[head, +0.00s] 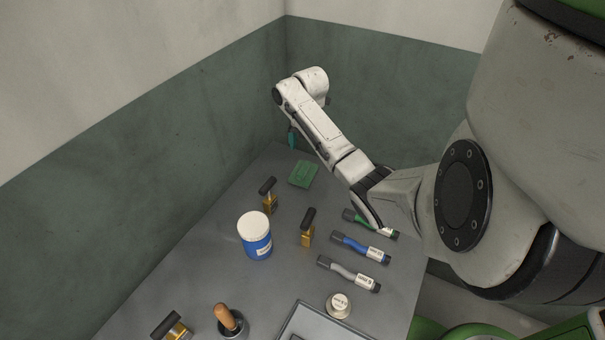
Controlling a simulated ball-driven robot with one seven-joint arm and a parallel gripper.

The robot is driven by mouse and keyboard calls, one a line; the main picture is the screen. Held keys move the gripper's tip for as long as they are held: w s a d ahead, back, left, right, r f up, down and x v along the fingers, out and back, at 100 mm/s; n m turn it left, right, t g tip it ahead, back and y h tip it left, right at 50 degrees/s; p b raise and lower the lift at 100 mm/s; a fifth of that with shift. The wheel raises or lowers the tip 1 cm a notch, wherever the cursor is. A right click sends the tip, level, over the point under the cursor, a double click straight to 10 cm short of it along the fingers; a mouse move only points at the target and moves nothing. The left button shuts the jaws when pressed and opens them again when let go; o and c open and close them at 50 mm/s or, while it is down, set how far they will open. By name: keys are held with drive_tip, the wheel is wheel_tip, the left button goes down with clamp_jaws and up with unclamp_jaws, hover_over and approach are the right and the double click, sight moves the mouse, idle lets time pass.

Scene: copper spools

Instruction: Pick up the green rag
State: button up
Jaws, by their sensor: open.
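The green rag (303,174) lies folded flat on the grey table near its far corner, in the head view. My arm reaches over the table from the right, with its wrist above and beyond the rag. My gripper (292,139) is mostly hidden behind my arm; a teal fingertip shows pointing down, a little above and left of the rag in the picture. It is open and appears apart from the rag.
A blue jar with a white lid (256,236) and two brass pieces with black handles (269,196) (308,228) stand nearer. Several marker-like tubes (360,247) lie at right. A wooden-handled tool (229,320), a round tin (339,305) and a tray (310,325) are in front. Walls rise behind the table.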

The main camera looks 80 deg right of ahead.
sight(307, 161)
drive_tip(key=shift+w+a+f, duration=0.1)
drive_tip(key=shift+a+f, duration=0.05)
drive_tip(key=shift+f, duration=1.5)
drive_tip(key=shift+w+a+f, duration=0.1)
drive_tip(key=shift+f, duration=1.5)
drive_tip(key=shift+c, duration=0.5)
drive_tip(key=c, duration=1)
drive_tip(key=shift+o, duration=0.2)
drive_tip(key=shift+r, duration=0.15)
